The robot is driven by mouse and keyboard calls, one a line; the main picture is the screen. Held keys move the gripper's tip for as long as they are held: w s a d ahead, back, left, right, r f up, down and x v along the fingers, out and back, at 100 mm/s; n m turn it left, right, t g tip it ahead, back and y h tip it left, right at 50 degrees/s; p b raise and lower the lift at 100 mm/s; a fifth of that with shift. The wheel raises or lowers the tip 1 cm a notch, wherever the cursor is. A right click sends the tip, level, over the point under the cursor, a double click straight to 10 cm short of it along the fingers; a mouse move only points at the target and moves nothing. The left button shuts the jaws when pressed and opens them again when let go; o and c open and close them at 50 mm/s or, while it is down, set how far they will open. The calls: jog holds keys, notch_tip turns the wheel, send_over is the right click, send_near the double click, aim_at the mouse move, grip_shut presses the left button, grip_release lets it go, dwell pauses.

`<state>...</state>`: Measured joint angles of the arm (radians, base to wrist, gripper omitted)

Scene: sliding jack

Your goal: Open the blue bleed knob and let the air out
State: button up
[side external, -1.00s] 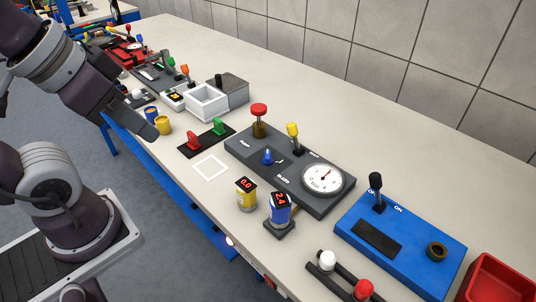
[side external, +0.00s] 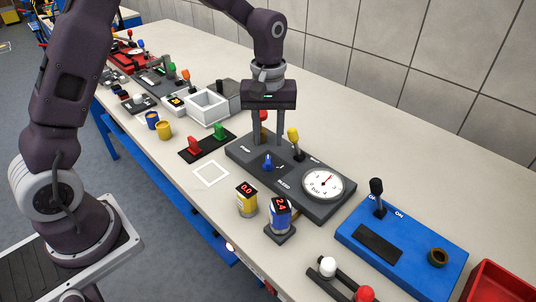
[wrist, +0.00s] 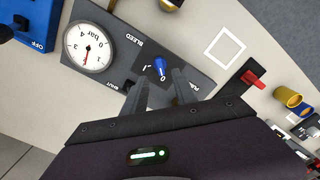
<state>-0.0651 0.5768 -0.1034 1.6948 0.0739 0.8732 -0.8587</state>
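The blue bleed knob (side external: 268,163) stands on the dark grey panel (side external: 243,152), beside the BLEED label. My gripper (side external: 268,142) is above the panel, pointing down, its two fingers spread and nothing between them. In the wrist view the knob (wrist: 160,66) shows just past the open fingertips (wrist: 158,88), roughly centred between them; I see no contact. The round white bar gauge (side external: 323,184) has its red needle off zero. A yellow lever (side external: 294,137) stands right of my gripper. The red-topped pump plunger (side external: 263,116) is mostly hidden behind my fingers.
A yellow can (side external: 247,205) reads 0.0 and a blue can (side external: 279,216) reads 2.4, both in front of the panel. Red (side external: 194,146) and green (side external: 219,130) levers are on the left. A blue switch box (side external: 402,255) is on the right. A white square outline (side external: 211,173) is empty.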

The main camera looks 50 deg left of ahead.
aim_at(268, 159)
notch_tip(268, 159, down, 6)
jog(key=shift+f, duration=0.2)
grip_shut()
